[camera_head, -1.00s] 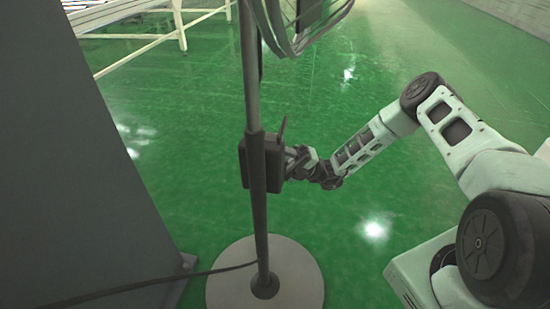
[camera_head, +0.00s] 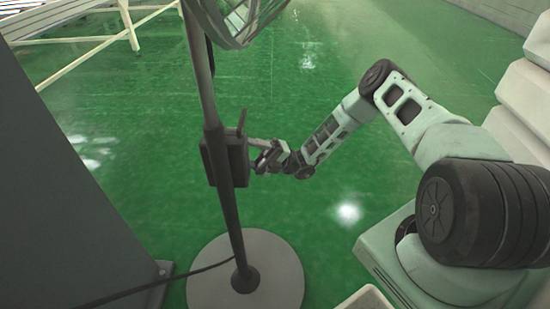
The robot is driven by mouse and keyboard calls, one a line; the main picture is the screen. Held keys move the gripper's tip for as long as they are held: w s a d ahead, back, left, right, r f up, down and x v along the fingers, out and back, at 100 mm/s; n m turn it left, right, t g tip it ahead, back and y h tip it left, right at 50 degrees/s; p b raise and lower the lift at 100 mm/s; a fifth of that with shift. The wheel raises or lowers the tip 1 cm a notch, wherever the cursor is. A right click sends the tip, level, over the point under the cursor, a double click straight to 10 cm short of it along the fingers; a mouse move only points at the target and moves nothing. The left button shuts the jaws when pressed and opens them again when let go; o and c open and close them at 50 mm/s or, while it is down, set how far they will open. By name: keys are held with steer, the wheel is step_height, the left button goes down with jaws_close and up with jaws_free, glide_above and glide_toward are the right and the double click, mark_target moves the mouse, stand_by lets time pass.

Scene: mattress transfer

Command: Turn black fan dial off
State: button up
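A tall fan stands in front of me on a dark pole (camera_head: 205,95) with a round grey base (camera_head: 270,278). Its wire cage (camera_head: 245,20) is cut off at the top edge. A black control box (camera_head: 238,160) is fixed to the pole, with a thin upright piece on top. The dial itself is hidden from this view. My gripper (camera_head: 255,158) is at the right side of the box, close to it or touching it; I cannot tell which. Its fingers are small and partly hidden, so their opening is unclear.
A large dark grey panel (camera_head: 55,190) fills the left side. A cable (camera_head: 175,275) runs from the pole toward the lower left. A pale bench-like frame (camera_head: 95,45) stands at the back left. The green floor (camera_head: 400,60) is clear behind the arm.

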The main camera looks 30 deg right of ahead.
steer(key=v, duration=1.4)
steer(key=shift+d+f+b, duration=0.2)
steer(key=shift+b, duration=0.15)
steer(key=shift+s, duration=0.1)
